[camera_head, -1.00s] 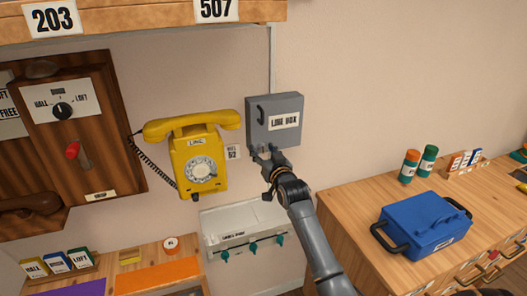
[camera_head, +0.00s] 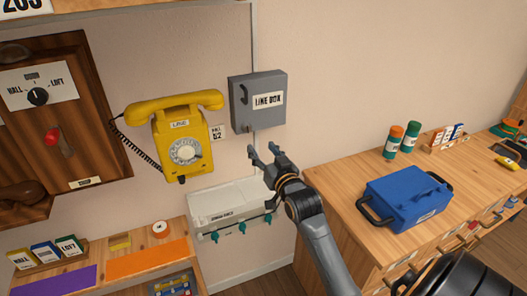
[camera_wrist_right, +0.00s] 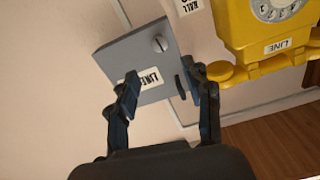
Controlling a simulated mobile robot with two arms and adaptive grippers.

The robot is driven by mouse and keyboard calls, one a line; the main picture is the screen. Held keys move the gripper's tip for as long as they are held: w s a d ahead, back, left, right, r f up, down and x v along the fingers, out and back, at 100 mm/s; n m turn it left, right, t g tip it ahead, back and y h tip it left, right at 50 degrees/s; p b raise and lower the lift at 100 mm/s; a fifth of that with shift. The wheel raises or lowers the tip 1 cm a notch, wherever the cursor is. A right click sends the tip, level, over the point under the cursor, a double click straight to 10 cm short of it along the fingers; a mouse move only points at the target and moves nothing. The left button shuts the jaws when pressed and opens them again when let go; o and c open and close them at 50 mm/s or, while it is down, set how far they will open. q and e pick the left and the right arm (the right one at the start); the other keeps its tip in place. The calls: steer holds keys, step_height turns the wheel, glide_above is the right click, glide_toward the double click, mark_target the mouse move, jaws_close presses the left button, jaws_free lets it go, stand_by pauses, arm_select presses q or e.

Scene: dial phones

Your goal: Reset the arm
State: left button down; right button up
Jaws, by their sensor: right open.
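My right gripper (camera_head: 264,152) is open and empty, in front of the wall just below the grey line box (camera_head: 258,100). In the right wrist view its two fingers (camera_wrist_right: 163,100) stand apart, with the line box (camera_wrist_right: 140,52) beyond them. The box's door looks closed, with a dark handle and a LINE BOX label. The yellow dial phone (camera_head: 181,135) hangs on the wall to the left, handset on top, and shows upside down in the wrist view (camera_wrist_right: 270,35). My left gripper is not in view.
A white unit with teal hooks (camera_head: 230,208) is on the wall below the gripper. A wooden counter at right (camera_head: 345,175) holds a blue case (camera_head: 405,197) and two small bottles. A wooden panel (camera_head: 80,110) with a dial and red lever is at left.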

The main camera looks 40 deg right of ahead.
stand_by(0.5)
steer(key=s+a+f+n+g+y, duration=0.1)
steer(key=s+a+f+g, duration=0.1)
steer(key=f, duration=0.9)
steer(key=s+a+f+g+y, duration=0.1)
steer(key=s+a+f+g, duration=0.15)
steer(key=f, duration=0.85)
steer(key=s+a+f+n+g, duration=0.1)
steer(key=a+f+g, duration=0.1)
steer(key=f, duration=1)
steer(key=s+a+f+n+g+y, duration=0.1)
steer(key=s+a+f+g, duration=0.15)
steer(key=s+f, duration=0.6)
steer(key=s+a+f+n+g, duration=0.1)
steer(key=s+a+f+g, duration=0.1)
steer(key=s+f, duration=0.5)
steer(key=s+a+f+n+g, duration=0.1)
steer(key=s+a+f+g, duration=0.2)
steer(key=s, duration=1.4)
steer(key=s+a+f+n+g+y, duration=0.1)
steer(key=s+a+f+g, duration=0.1)
steer(key=s+f, duration=0.9)
steer(key=shift+s+a+f+g, duration=0.25)
steer(key=shift+s+a+g, duration=0.05)
steer(key=shift+s, duration=0.1)
